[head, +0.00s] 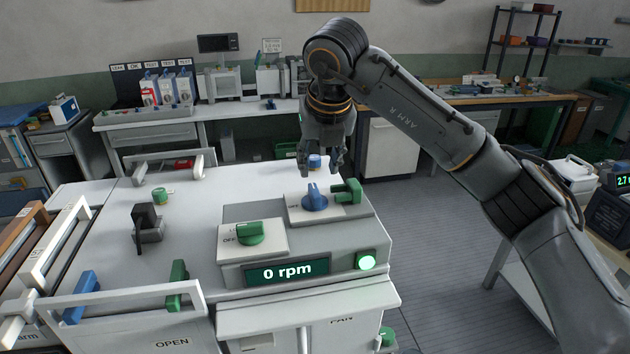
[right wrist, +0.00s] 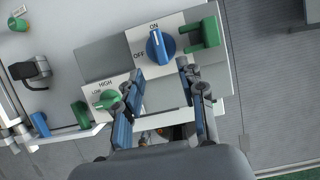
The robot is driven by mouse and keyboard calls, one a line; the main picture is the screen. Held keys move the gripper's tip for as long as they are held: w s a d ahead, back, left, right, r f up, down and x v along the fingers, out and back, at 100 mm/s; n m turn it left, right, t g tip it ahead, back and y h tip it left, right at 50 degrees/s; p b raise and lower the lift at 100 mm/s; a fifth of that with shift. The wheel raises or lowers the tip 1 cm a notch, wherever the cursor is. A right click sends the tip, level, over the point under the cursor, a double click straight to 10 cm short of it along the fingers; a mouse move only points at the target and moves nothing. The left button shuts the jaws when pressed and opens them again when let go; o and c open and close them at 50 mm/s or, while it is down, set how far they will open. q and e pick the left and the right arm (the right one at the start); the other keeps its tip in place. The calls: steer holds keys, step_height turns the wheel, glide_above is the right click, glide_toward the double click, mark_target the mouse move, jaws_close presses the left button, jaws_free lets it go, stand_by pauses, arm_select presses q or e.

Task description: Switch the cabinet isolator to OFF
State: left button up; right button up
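The isolator is a blue rotary knob (head: 315,198) on a raised pale plate on the white cabinet top. In the right wrist view the blue knob (right wrist: 158,48) has its pointer toward the ON mark, with OFF to its left. My right gripper (head: 320,168) is above and behind the knob in the head view, pointing down. Its two fingers are apart and empty in the right wrist view (right wrist: 160,70), just short of the knob in that picture. I see no contact with the knob. My left gripper is in neither view.
A green bracket-like part (head: 347,191) stands close right of the knob. A green LOW/HIGH knob (head: 250,233) sits front left. A black fixture (head: 148,226) stands left on the cabinet top.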

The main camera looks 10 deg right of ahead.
mark_target(315, 191)
steer(key=p+x, duration=0.1)
steer(key=x, duration=0.3)
steer(key=shift+w, duration=0.15)
steer(key=p+x, duration=0.2)
steer(key=x, duration=0.2)
steer(key=shift+w+f, duration=0.1)
steer(key=shift+f, duration=0.05)
steer(key=shift+w+f, duration=0.1)
steer(key=shift+f, duration=0.15)
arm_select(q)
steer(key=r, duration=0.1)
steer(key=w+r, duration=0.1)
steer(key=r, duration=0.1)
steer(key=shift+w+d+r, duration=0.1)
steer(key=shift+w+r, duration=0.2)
arm_select(e)
jaws_close()
